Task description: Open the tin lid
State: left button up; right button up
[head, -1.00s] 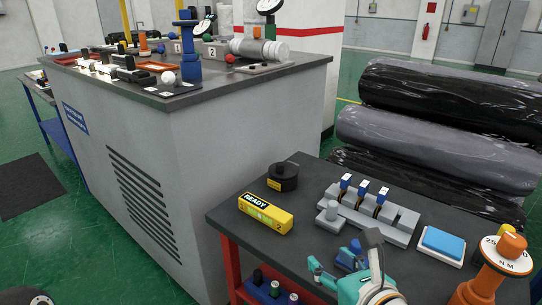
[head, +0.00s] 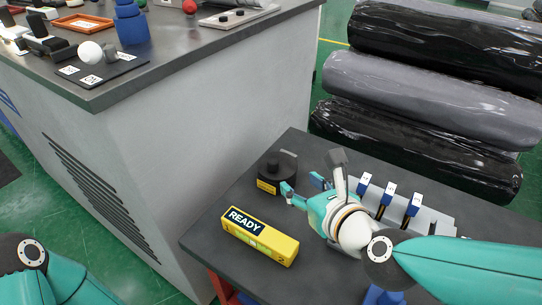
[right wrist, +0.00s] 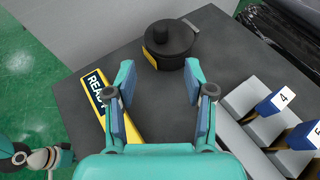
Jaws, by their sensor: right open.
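The tin (head: 277,176) is a dark round can with a knob on its lid and a yellow label. It stands upright on the dark table, lid seated on it. It also shows at the top of the right wrist view (right wrist: 172,46). My right gripper (head: 303,186) is open and empty, its fingers pointing toward the tin. In the right wrist view the tin lies beyond the fingertips (right wrist: 160,76), apart from them. Part of my left arm shows at the lower left of the head view; its gripper is not visible.
A yellow READY box (head: 260,237) lies left of my right gripper. A grey rack (head: 432,215) with blue-topped pieces stands to the right, partly hidden by my arm. The table's left edge is close to the tin. Wrapped rolls (head: 430,95) lie behind.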

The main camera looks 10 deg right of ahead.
aim_at(275, 164)
jog(key=x, duration=1.5)
jog(key=shift+w+f, duration=0.1)
jog(key=shift+w, duration=0.05)
jog(key=shift+c, duration=0.2)
grip_shut()
jog(key=shift+a, duration=0.15)
